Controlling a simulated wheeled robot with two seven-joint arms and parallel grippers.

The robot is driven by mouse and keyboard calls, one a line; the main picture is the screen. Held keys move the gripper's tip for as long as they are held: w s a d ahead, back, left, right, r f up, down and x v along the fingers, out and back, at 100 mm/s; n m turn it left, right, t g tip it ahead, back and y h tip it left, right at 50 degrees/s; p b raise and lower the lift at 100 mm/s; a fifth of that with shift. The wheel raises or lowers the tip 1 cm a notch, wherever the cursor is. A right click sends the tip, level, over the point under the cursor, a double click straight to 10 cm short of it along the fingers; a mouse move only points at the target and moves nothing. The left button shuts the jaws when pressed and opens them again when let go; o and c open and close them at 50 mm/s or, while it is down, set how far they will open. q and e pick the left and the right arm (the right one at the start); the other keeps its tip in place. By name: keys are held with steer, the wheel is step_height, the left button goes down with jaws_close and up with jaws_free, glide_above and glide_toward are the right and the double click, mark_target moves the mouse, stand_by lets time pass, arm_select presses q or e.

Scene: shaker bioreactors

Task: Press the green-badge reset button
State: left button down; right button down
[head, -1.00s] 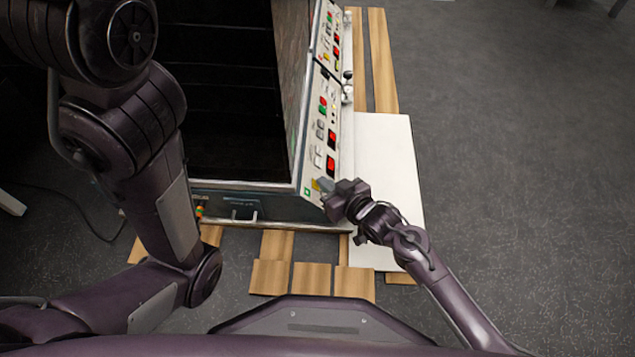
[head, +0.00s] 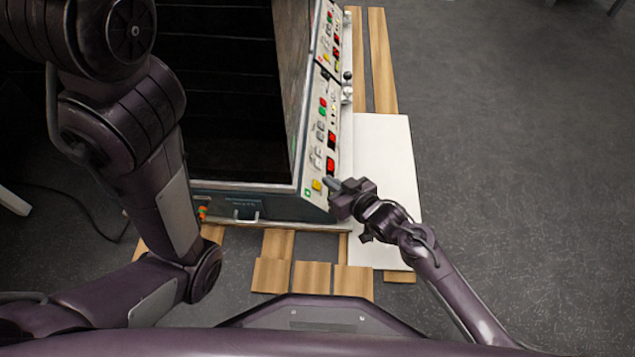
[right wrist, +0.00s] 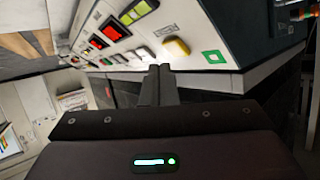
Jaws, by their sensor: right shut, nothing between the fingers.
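The green square badge (head: 307,192) is at the near lower corner of the machine's sloped control panel, with a yellow button (head: 317,185) beside it. In the right wrist view the green badge (right wrist: 214,56) and the yellow button (right wrist: 177,47) both show clearly, just beyond the fingers. My right gripper (head: 330,183) is shut and empty.
The control panel (head: 314,152) carries several other buttons and red displays, close to the yellow button. The dark machine (head: 235,90) stands on wooden slats (head: 312,278). A white board (head: 385,165) lies right of it. The grey floor at the right is clear.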

steer(key=d+r+p, duration=0.3)
steer(key=p, duration=0.1)
steer(key=shift+d, duration=0.2)
stand_by(0.7)
